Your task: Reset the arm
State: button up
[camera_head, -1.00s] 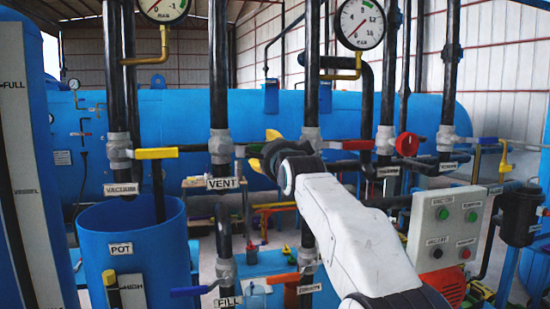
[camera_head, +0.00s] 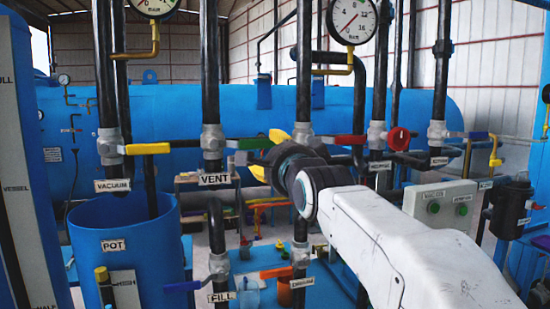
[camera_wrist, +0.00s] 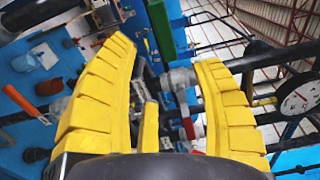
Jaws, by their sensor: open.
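My gripper (camera_head: 266,155) has yellow ribbed fingers and is in front of the pipework in the head view, just right of the VENT pipe (camera_head: 211,85). Its body covers part of the neighbouring pipe. In the wrist view my gripper (camera_wrist: 166,52) is open, its fingers wide apart with nothing held between them. Pipes and valve fittings show beyond the gap. A green valve handle (camera_head: 252,143) and a red valve handle (camera_head: 345,140) flank the gripper; contact cannot be told.
A yellow handle (camera_head: 148,149) is on the VACUUM pipe. The blue pot (camera_head: 125,235) stands lower left. A control box (camera_head: 440,205) is partly behind my arm at right. Orange (camera_head: 277,271) and blue (camera_head: 183,286) handles are low. A blue tank (camera_head: 400,110) spans the back.

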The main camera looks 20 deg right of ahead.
jog(key=shift+s, duration=0.25)
dwell(0.3)
jog(key=s+f+n+g, duration=0.3)
jog(key=f+n, duration=0.2)
jog(key=f, duration=0.4)
jog(key=s+f+n+g, duration=0.3)
jog(key=f+n+g, duration=0.15)
jog(key=f, duration=0.35)
jog(key=s+f+n+g, duration=0.25)
jog(key=f+n, duration=0.35)
jog(key=f, duration=0.3)
jog(key=s+f+n+g, duration=0.1)
jog(key=s+f, duration=0.2)
jog(key=s, duration=0.5)
jog(key=s+f+g, duration=0.2)
jog(key=s+f, duration=0.2)
jog(key=s, duration=0.4)
jog(key=s+f+n+g+p, duration=0.1)
jog(key=s+f, duration=0.3)
jog(key=s, duration=0.4)
jog(key=shift+a+n+g, duration=0.2)
jog(key=shift+n+g, duration=0.1)
jog(key=shift+n, duration=0.05)
